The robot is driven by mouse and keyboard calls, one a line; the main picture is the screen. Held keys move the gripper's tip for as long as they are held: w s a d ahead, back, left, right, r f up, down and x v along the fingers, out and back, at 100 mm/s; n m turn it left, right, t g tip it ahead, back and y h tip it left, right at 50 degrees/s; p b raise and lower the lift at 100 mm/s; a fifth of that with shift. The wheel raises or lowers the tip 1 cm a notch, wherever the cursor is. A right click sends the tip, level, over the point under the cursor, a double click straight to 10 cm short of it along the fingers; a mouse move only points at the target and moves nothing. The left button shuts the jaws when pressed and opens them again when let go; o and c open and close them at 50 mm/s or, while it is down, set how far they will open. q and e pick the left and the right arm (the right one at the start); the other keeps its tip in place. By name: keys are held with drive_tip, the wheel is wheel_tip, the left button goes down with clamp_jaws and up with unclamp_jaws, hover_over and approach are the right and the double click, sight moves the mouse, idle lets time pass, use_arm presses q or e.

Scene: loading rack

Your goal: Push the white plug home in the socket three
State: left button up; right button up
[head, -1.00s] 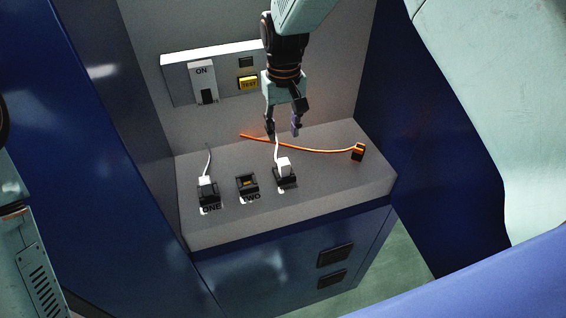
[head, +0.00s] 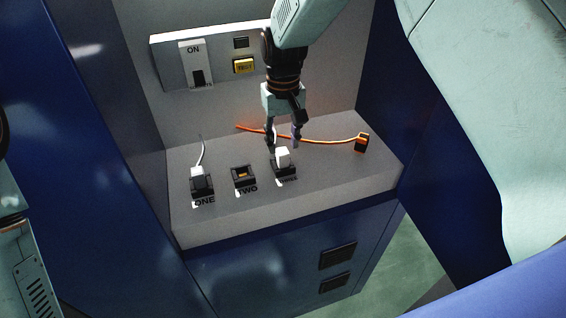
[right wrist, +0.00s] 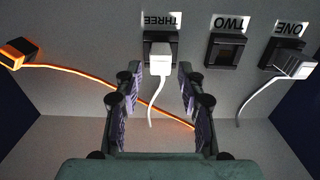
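The white plug (head: 283,158) stands at socket three (head: 290,173). In the right wrist view the plug (right wrist: 160,58) overlaps the black frame of socket three (right wrist: 149,47), its white cord trailing toward me. I cannot tell how deep it sits. My right gripper (head: 283,143) is just above and behind the plug. In the right wrist view its fingers are apart (right wrist: 160,76), one on each side of the plug's near end and cord, with gaps visible.
Socket one (head: 202,186) holds another white plug (head: 197,172). Socket two (head: 243,178) is empty. An orange cable (head: 310,139) with a black-and-orange plug (head: 361,143) lies behind and right of socket three.

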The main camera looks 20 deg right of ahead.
sight(283, 151)
drive_tip(key=shift+f, duration=1.4)
clamp_jaws()
wheel_tip(283, 151, up, 8)
drive_tip(key=p, duration=0.7)
drive_tip(key=shift+r+p, duration=0.2)
drive_tip(key=shift+p, duration=0.1)
drive_tip(key=shift+f, duration=0.15)
